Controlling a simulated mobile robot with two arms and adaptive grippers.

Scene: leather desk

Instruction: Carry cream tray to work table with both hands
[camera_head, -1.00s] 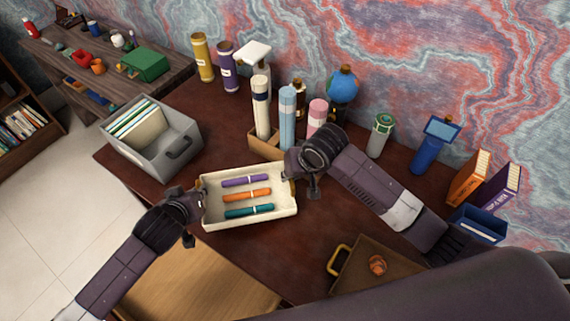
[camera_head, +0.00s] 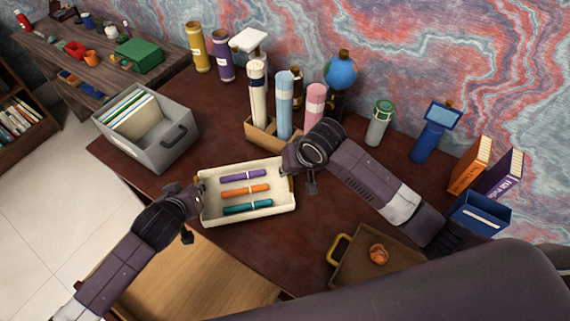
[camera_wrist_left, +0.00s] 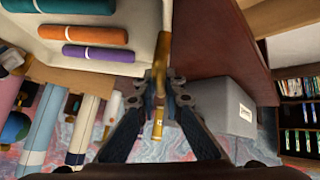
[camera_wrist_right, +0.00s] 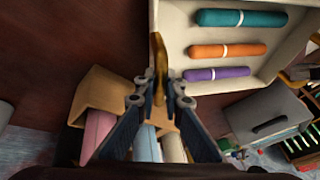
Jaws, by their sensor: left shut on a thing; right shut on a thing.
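The cream tray (camera_head: 272,213) is between my two grippers over the dark red desk in the head view. It holds a purple (camera_head: 243,176), an orange (camera_head: 246,190) and a teal (camera_head: 247,207) marker-like cylinder. My left gripper (camera_head: 198,190) is shut on the tray's left end, on a brass handle (camera_wrist_left: 158,115) in the left wrist view. My right gripper (camera_head: 290,174) is shut on the opposite end, on another brass handle (camera_wrist_right: 159,70) in the right wrist view. I cannot tell whether the tray's underside touches the desk.
A cardboard holder (camera_head: 262,138) with rolled tubes stands just behind the tray. A grey file box (camera_head: 172,152) is at left. A brown tray (camera_head: 372,268) with an orange item is front right. A wooden side table (camera_head: 165,62) is back left.

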